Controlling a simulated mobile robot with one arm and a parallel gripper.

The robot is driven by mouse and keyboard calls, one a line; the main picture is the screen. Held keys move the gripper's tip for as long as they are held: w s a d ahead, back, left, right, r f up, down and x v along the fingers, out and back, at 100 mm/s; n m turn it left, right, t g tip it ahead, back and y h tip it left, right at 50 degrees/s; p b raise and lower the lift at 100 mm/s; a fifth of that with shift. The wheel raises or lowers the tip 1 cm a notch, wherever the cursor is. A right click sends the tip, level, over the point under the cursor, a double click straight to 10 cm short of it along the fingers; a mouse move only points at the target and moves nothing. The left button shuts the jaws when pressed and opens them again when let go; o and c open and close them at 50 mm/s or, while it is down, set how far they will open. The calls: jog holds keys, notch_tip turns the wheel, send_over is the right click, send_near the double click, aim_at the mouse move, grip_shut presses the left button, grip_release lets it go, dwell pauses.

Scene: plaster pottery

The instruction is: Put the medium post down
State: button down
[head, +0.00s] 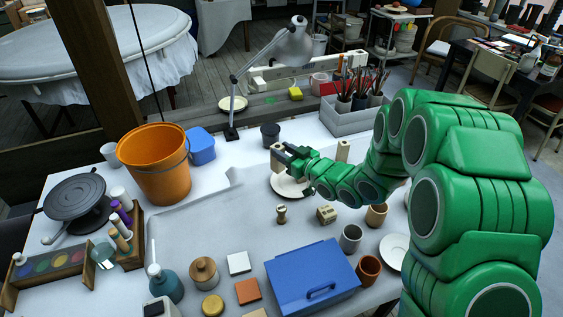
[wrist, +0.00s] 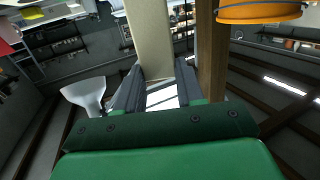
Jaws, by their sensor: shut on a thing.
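My green gripper (head: 287,155) reaches in from the right over the white table, and its dark fingers are shut on a pale beige post (head: 276,158). In the wrist view the post (wrist: 150,38) stands up between the two fingers (wrist: 159,80). In the head view the post looks roughly upright, just above or at the far left edge of a white plate (head: 283,188). I cannot tell whether its lower end touches anything. Another beige post (head: 343,150) stands behind my arm, partly hidden by it.
A dark cup (head: 270,134) stands behind the held post. A small wooden piece (head: 281,213) and a marked block (head: 327,214) lie in front of the plate. A blue box (head: 312,279) and an orange bucket (head: 155,165) are nearby. The cloth left of the plate is clear.

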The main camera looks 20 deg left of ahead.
jog(key=w+a+f, duration=0.2)
jog(key=w+f, duration=0.1)
jog(key=f, duration=0.4)
jog(key=shift+f, duration=0.3)
jog(key=shift+a+f, duration=0.1)
jog(key=shift+f, duration=0.15)
dwell(0.3)
jog(key=c, duration=0.7)
grip_release()
jog(key=shift+r, duration=0.1)
notch_tip(320, 180, up, 8)
jog(key=s+d, duration=0.1)
jog(key=d, duration=0.2)
